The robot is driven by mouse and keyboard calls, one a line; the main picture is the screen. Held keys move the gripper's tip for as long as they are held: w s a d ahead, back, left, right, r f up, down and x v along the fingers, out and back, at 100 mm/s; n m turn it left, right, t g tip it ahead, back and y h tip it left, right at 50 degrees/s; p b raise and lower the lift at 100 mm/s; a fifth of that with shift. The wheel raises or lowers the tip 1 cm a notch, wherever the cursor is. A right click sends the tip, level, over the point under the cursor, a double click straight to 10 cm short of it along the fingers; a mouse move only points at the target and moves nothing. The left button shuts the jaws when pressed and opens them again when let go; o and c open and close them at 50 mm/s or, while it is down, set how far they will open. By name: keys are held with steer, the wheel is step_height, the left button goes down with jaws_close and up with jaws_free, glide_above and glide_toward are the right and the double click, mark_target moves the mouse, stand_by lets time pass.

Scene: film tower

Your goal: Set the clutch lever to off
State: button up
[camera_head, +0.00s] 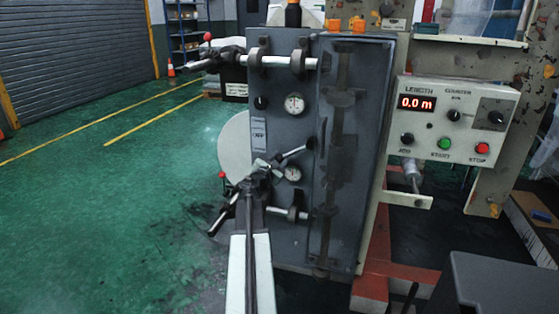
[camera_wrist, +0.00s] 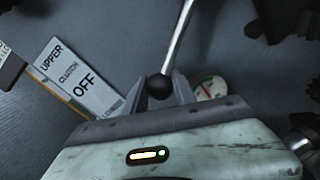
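The clutch lever is a thin silver rod (camera_head: 293,153) on the grey machine panel; it slants up and right from my gripper to a dark pivot. In the wrist view its rod (camera_wrist: 180,35) runs down to a black ball knob (camera_wrist: 158,87). My gripper (camera_head: 264,168) is at the knob end; in the wrist view its two fingers (camera_wrist: 158,92) stand either side of the knob. Whether they touch it is unclear. The label plate (camera_wrist: 80,80) reads UPPER, CLUTCH and OFF, with LOWER partly hidden; the knob is to the right of OFF.
A round gauge (camera_wrist: 211,88) sits right of the knob, close to my gripper. Horizontal rollers (camera_head: 282,62) stick out above, with a red-knobbed handle (camera_head: 207,37). A control box (camera_head: 455,118) reading 0.0 m is at right. Green floor (camera_head: 120,210) at left is clear.

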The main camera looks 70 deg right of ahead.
jaws_close()
stand_by(1.0)
